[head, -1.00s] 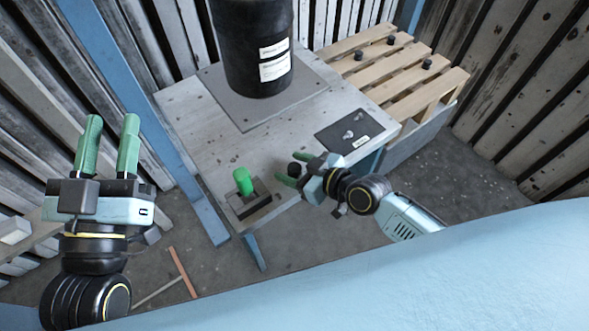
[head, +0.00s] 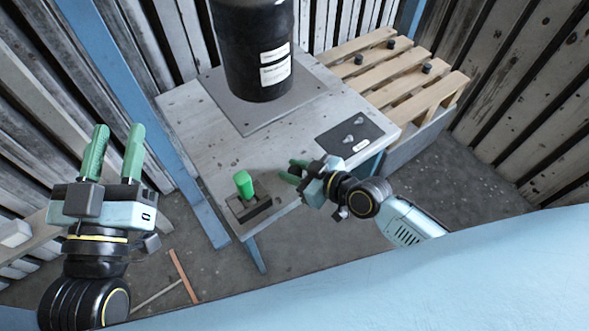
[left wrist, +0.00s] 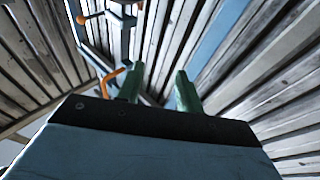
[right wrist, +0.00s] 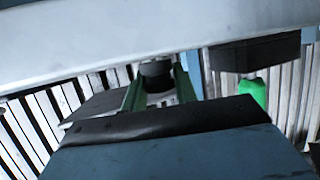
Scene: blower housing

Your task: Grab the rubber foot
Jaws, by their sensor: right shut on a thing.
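The rubber foot is a small black round piece between the fingers of my right gripper (head: 293,172), at the front edge of the grey table (head: 205,130). My right gripper is shut on it. In the right wrist view the rubber foot (right wrist: 156,76) shows between the green fingers, close to the table surface; I cannot tell whether it still touches the table. Three similar black feet (head: 426,65) stand on the wooden slats at the back right. My left gripper (head: 116,150) is open and empty, raised at the left, away from the table.
A green-handled tool (head: 243,183) stands in a dark block (head: 260,209) just left of my right gripper. A large black drum (head: 250,60) stands on a grey plate at the table's back. A dark labelled plate (head: 340,143) lies at the right. Slatted walls surround the space.

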